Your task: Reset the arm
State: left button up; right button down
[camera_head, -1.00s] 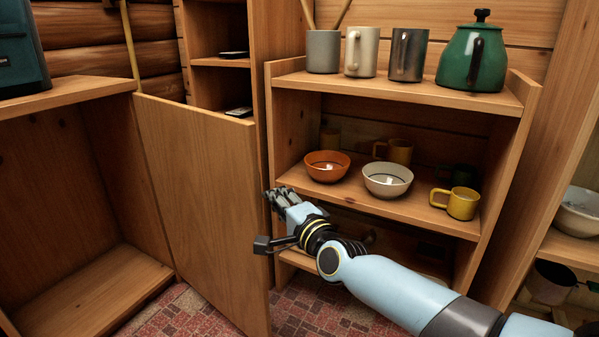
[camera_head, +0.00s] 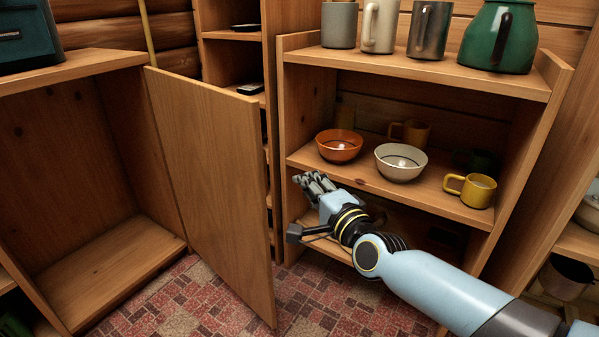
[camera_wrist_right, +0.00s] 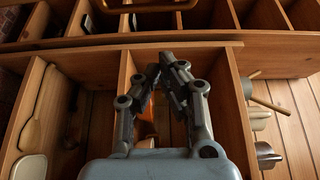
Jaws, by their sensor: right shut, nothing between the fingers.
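My right arm comes in from the lower right in the head view. Its gripper (camera_head: 313,183) is shut and empty, in front of the middle shelf's left part, below the orange bowl (camera_head: 339,146) and apart from it. The right wrist view shows the same gripper (camera_wrist_right: 163,62) with its fingers converging in front of wooden shelving. My left gripper is not in view.
A shelf unit (camera_head: 440,74) holds a white bowl (camera_head: 400,163), a yellow mug (camera_head: 478,191) and, on top, mugs and a green kettle (camera_head: 500,38). An open cabinet door (camera_head: 212,180) stands left of my gripper. Red patterned floor (camera_head: 185,295) is clear below.

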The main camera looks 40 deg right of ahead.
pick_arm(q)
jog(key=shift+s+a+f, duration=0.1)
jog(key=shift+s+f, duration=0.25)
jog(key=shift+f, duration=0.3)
pick_arm(e)
jog(key=shift+s+a, duration=0.15)
jog(key=shift+s, duration=1)
jog(key=shift+s+a, duration=0.1)
jog(key=shift+s, duration=1.05)
